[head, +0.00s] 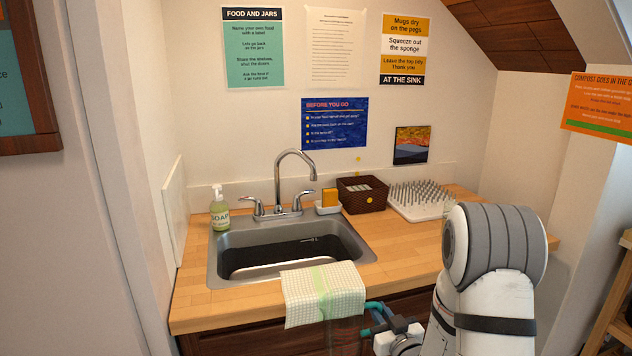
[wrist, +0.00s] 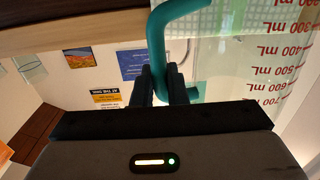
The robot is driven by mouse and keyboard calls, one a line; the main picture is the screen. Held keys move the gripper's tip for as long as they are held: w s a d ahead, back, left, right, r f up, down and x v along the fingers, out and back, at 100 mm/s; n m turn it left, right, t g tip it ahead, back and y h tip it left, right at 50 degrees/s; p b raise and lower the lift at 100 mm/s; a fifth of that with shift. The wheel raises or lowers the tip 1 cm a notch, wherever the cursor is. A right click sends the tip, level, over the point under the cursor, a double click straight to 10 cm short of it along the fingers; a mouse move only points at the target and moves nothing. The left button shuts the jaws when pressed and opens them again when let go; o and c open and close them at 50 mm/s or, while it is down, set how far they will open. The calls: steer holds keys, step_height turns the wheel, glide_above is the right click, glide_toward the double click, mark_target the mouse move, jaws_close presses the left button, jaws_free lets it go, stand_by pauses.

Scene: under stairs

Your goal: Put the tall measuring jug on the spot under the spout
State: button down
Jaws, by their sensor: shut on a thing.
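My gripper (head: 378,330) is shut on the teal handle of the tall measuring jug (head: 346,336), in front of the counter's front edge. The jug is clear and hard to make out in the head view; its outline is faint. In the wrist view the fingers (wrist: 168,85) close around the handle, and the jug's clear wall (wrist: 285,72) with red mL marks fills the upper right. The marks read upside down in this view. The chrome spout (head: 296,165) arches over the sink (head: 222,262). I cannot make out a marked spot in the dark basin.
A checked cloth (head: 345,285) hangs over the counter's front edge, close by the jug. A soap bottle (head: 219,210) stands left of the tap. A sponge holder (head: 328,208), brown basket (head: 361,197) and spiked drying rack (head: 420,203) stand to the right. The counter's right front is clear.

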step_height(320, 180, down, 9)
steer(key=s+m+h, duration=0.2)
steer(key=m+h, duration=0.1)
steer(key=h, duration=0.2)
steer(key=shift+s+t, duration=0.2)
steer(key=shift+t, duration=0.2)
steer(key=shift+a, duration=0.1)
